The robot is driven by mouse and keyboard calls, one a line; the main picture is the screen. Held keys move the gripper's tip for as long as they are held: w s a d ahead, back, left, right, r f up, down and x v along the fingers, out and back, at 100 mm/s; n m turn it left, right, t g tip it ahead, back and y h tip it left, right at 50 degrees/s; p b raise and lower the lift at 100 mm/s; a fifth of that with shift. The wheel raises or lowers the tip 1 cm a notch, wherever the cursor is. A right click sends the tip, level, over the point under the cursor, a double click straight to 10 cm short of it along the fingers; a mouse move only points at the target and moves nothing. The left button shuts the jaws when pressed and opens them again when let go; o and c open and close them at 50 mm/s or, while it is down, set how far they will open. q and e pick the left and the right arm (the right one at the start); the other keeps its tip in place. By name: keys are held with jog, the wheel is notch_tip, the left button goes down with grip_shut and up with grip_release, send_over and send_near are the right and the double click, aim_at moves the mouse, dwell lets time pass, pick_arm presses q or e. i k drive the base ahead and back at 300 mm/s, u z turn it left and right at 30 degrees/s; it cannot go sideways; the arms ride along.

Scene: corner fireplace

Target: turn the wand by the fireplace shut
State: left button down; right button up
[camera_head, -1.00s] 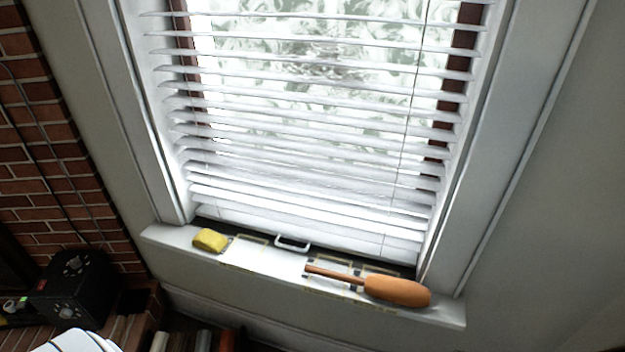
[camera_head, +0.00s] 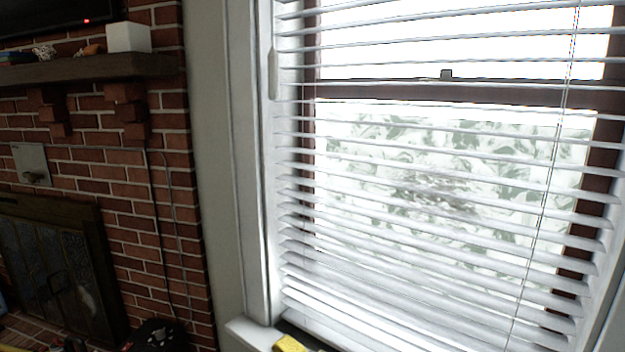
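A white blind (camera_head: 440,170) hangs in the window, its slats open enough to show the pane and the patterned view behind them. A short white upright piece (camera_head: 273,73), which looks like the wand's grip, hangs at the blind's upper left edge, on the side nearer the brick fireplace. Its upper end and any thin rod are hard to make out against the white frame. A thin cord (camera_head: 545,200) runs down the blind's right side. Neither of my grippers is in view.
The brick wall (camera_head: 130,210) with a wooden mantel (camera_head: 85,69) and a white box (camera_head: 128,38) on it stands at the left. A dark fireplace door (camera_head: 55,270) is below. The window sill (camera_head: 250,333) carries a yellow block (camera_head: 290,344) at the bottom.

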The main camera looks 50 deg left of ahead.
aim_at(272, 57)
jog(key=u, duration=2.15)
jog(key=k, duration=0.85)
jog(key=u, duration=1.6)
jog(key=i, duration=2.05)
jog(key=z, duration=0.4)
jog(key=i, duration=0.95)
jog(key=z, duration=1.65)
jog(key=i, duration=0.8)
jog(key=z, duration=0.75)
